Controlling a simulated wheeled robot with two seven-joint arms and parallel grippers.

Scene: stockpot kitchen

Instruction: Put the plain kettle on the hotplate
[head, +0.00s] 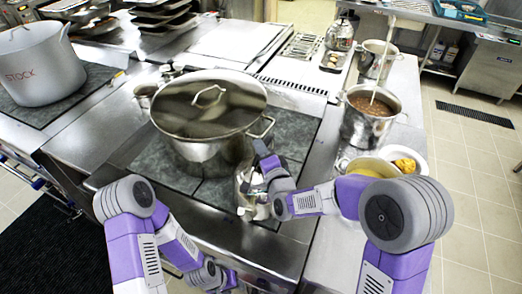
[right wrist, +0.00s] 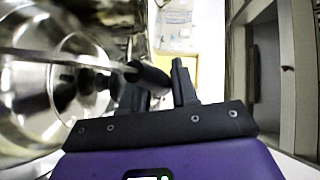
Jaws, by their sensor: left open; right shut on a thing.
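A small shiny metal vessel, which looks like the plain kettle (head: 247,198), is at the front right edge of the dark tiled hotplate (head: 210,190). My right gripper (head: 265,170) is shut on it from the right and partly covers it. In the right wrist view, the rounded steel body (right wrist: 35,95) fills the left side, and its black grip (right wrist: 150,76) lies at the fingers. I cannot tell whether its base touches the hotplate. My left gripper (head: 212,277) is open and empty, low in front of the counter.
A large lidded pot (head: 205,110) covers most of the hotplate. A pot marked STOCK (head: 38,75) stands at the left. A soup pot (head: 368,118), a yellowish bowl (head: 373,168) and another kettle (head: 339,36) are on the right counter. Bare hotplate shows along the front.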

